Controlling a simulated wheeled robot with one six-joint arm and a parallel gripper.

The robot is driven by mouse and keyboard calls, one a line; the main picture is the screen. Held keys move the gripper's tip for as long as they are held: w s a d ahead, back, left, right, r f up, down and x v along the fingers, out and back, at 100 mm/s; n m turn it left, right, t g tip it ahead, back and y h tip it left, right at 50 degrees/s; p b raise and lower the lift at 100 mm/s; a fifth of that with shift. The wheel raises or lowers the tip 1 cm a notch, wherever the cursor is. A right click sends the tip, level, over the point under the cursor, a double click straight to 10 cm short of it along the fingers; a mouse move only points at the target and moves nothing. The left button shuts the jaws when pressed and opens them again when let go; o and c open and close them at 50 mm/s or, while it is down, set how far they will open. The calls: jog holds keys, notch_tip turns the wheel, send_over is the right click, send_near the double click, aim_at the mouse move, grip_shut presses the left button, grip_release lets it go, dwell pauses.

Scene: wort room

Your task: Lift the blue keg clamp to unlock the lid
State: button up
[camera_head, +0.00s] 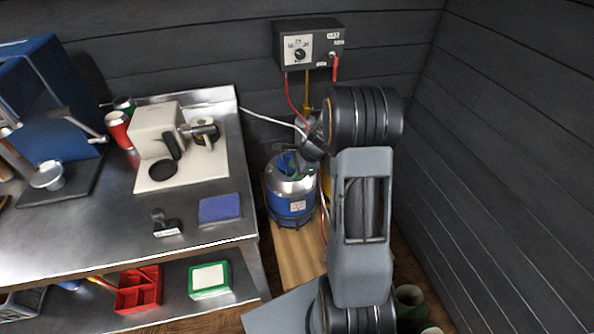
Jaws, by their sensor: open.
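The blue keg (289,202) stands upright on a wooden board between the counter and the right wall. Its body is blue, its domed top is metallic and it has a white label. The blue clamp (284,162) is on the keg's lid, small and partly covered by dark shapes. My arm comes up from the bottom and bends over to the left at the top, with its wrist (314,150) just above and right of the lid. My gripper (292,168) is open at the lid, small and dark. Whether it touches the clamp cannot be told.
A steel counter (110,215) stands left of the keg, with a beige machine (160,150) and a blue pad (220,208). Green pots (409,296) stand lower right.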

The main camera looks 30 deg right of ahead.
jog(key=shift+c, duration=0.4)
grip_shut()
